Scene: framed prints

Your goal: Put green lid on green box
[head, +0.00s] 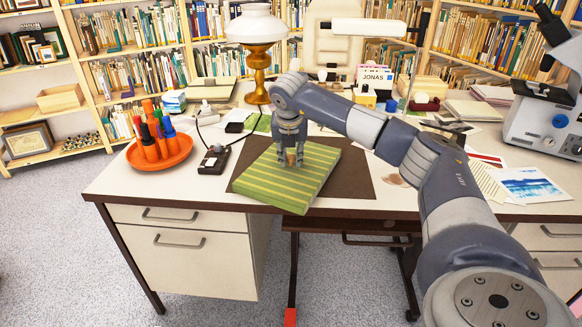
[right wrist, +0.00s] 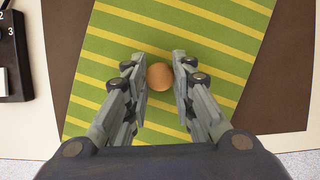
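The green lid (head: 295,172), with yellow stripes and a round wooden knob, is over the brown desk mat (head: 352,180) at the desk's front edge. It lies at an angle to the desk, and its near corner overlaps the front edge in the head view. My right gripper (head: 290,155) points down at the knob. I cannot tell whether the lid is lifted. No separate green box shows. My left gripper is not in view.
An orange dish (head: 172,158) with coloured cups or pens and a small dark device (head: 213,160) stand left of the mat. A brass lamp (head: 257,75) stands behind. Papers (head: 530,187) and a microscope (head: 550,110) are at the right.

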